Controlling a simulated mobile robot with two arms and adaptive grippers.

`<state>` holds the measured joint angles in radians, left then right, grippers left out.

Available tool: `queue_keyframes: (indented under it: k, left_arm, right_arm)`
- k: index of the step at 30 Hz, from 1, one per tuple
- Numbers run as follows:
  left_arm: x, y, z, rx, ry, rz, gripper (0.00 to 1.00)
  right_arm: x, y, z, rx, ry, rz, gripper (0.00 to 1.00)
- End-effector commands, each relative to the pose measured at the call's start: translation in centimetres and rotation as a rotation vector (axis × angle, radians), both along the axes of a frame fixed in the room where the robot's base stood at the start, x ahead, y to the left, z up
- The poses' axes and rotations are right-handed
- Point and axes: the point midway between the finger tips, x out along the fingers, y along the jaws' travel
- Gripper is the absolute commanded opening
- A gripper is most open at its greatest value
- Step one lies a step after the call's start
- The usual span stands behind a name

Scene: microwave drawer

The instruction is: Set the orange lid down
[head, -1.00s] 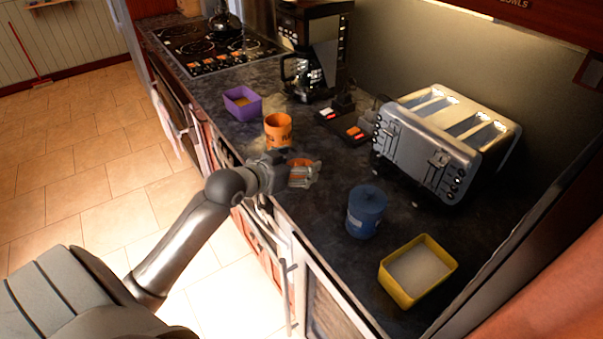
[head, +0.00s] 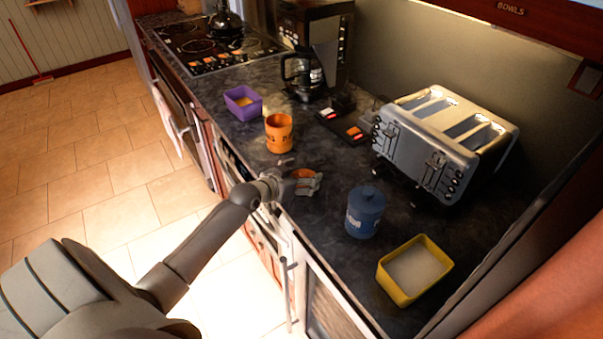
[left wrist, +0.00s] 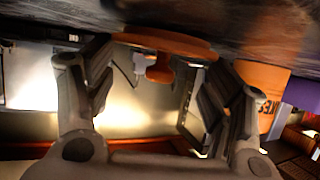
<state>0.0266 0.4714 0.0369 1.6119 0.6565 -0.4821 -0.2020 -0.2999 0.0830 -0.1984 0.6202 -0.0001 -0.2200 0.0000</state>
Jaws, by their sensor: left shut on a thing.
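The orange lid (head: 303,173) is in my left gripper (head: 305,184), low over the dark counter near its front edge. The open orange canister (head: 278,134) stands upright on the counter, behind the gripper. My right gripper is not in view.
A blue lidded canister (head: 365,213) and a yellow tub (head: 437,262) stand to the right. A purple tub (head: 243,103) is further back, near the coffee maker (head: 304,70). A large toaster (head: 441,140) stands by the wall. Some bare counter (head: 325,215) lies in front of the gripper.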

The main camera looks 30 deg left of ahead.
Motion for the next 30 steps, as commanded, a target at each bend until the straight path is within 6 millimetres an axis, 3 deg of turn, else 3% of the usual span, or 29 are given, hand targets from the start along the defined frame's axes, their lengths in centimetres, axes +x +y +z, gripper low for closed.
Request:
queue_keyframes:
  k: [10,11,16,30]
  left_arm:
    - [-0.02,-0.02,-0.44,0.000,0.000,0.000,0.51]
    - [-0.02,-0.02,-0.47,0.000,0.001,0.000,0.77]
    - [-0.03,-0.03,-0.37,0.000,0.001,0.000,0.97]
    - [-0.32,-0.01,-0.02,0.000,0.000,-0.001,0.97]
  right_arm:
    - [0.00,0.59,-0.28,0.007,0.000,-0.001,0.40]
    - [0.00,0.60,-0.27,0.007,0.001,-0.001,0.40]
    - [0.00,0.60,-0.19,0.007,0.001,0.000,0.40]
    - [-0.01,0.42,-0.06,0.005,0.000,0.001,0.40]
